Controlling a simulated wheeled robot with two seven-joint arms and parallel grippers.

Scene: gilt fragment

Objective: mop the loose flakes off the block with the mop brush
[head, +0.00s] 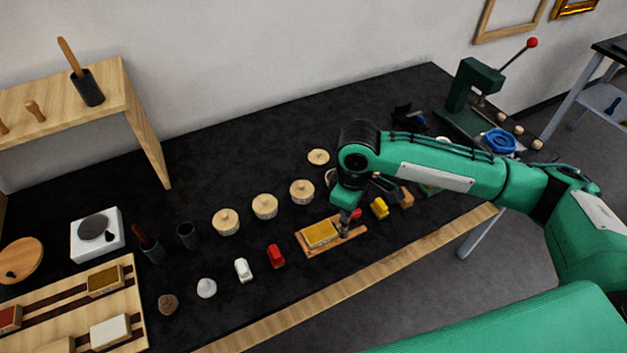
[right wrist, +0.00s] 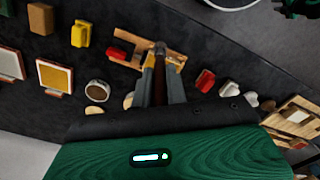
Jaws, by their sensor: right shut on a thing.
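The gilded yellow block (head: 320,234) lies on a wooden tray (head: 310,250) near the front edge of the black table. In the right wrist view, the wooden tray (right wrist: 172,59) shows beyond my fingers, and the block is mostly hidden. My right gripper (head: 347,204) is over the right end of the tray, with the arm hiding part of it. It is shut on the mop brush, whose brown handle (right wrist: 160,86) runs between the fingers towards the tray. I cannot tell whether the brush tip touches the block. Loose flakes are too small to make out. My left gripper is out of view.
A red item (head: 355,215) and a yellow item (head: 379,208) are close right of the tray. Another red item (head: 276,255) and a white one (head: 243,269) stand left. Round lidded pots (head: 265,206) stand behind. A green press (head: 470,88) is at the back right.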

